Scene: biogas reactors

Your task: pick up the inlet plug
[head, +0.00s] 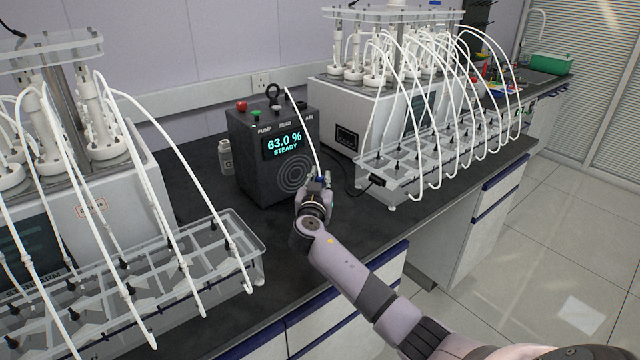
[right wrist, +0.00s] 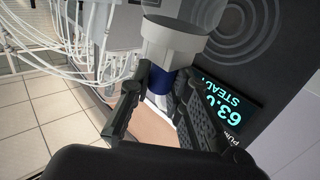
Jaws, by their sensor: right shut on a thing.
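My right gripper (head: 318,182) is in front of the dark analyser box, low and near its right front edge. In the right wrist view its two fingers (right wrist: 162,82) are closed around a blue piece with a wide white collar, which I take to be the inlet plug (right wrist: 171,45). A clear grey part shows beyond the collar. The fingers hide part of the blue piece. In the head view the plug is too small to make out well, and a thin white tube (head: 303,130) runs up from the gripper. My left gripper is not in view.
The analyser (head: 252,165) reads 63.0 % STEADY. A small grey bottle (head: 225,157) stands left of it. Reactor units with clear racks (head: 240,282) and looped white tubes stand on both sides. The black bench top (head: 345,225) is clear near the front edge.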

